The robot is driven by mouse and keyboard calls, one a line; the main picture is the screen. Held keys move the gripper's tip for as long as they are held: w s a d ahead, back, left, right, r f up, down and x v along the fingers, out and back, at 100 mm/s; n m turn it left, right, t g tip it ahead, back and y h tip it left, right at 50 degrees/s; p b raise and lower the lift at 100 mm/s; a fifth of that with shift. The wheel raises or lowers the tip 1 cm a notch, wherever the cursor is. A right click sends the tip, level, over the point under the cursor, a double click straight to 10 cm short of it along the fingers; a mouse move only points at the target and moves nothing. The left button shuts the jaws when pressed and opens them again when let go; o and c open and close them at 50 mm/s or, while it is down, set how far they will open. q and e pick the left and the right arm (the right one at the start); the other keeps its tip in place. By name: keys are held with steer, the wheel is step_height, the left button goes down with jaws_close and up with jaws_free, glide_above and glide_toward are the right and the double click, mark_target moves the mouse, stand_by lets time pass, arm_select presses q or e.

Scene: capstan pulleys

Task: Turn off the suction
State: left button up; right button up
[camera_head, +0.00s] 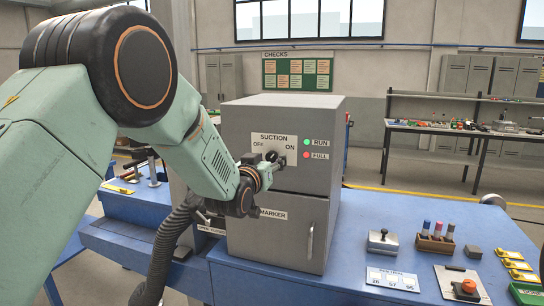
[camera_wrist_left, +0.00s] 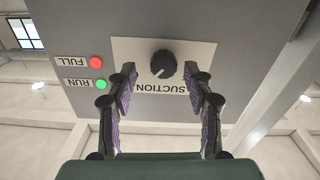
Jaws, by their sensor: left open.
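The grey suction cabinet (camera_head: 330,135) stands on the blue bench. A pale plate (camera_head: 257,141) on its front reads SUCTION, with OFF at left and ON at right. A dark round knob (camera_head: 271,155) sits on the plate, partly behind my gripper. In the left wrist view, which is upside down, the knob (camera_wrist_left: 163,65) has a pale mark pointing lower left, which is upper right when upright, toward ON. My left gripper (camera_head: 277,163) is open in front of the plate. Its fingers (camera_wrist_left: 163,80) are spread, with the knob ahead between them, seemingly untouched. My right gripper is not in view.
A green RUN lamp (camera_head: 307,142) and a red FULL lamp (camera_head: 307,155) sit right of the plate. A lower door labelled MARKER has a handle (camera_head: 310,242). A black hose (camera_head: 172,245) hangs left. Right, the bench holds a marker block (camera_head: 436,243) and small parts.

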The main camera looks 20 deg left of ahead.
arm_select(q)
steer(key=shift+w, duration=0.45)
steer(key=shift+w+a, duration=0.15)
steer(key=shift+a, duration=0.35)
steer(key=shift+s+d, duration=0.2)
steer(key=shift+w+d, duration=0.25)
steer(key=shift+d, duration=0.05)
steer(key=shift+c, duration=2.1)
steer(key=shift+a, duration=0.3)
steer(key=c, duration=0.3)
steer(key=shift+d, duration=0.1)
jaws_close()
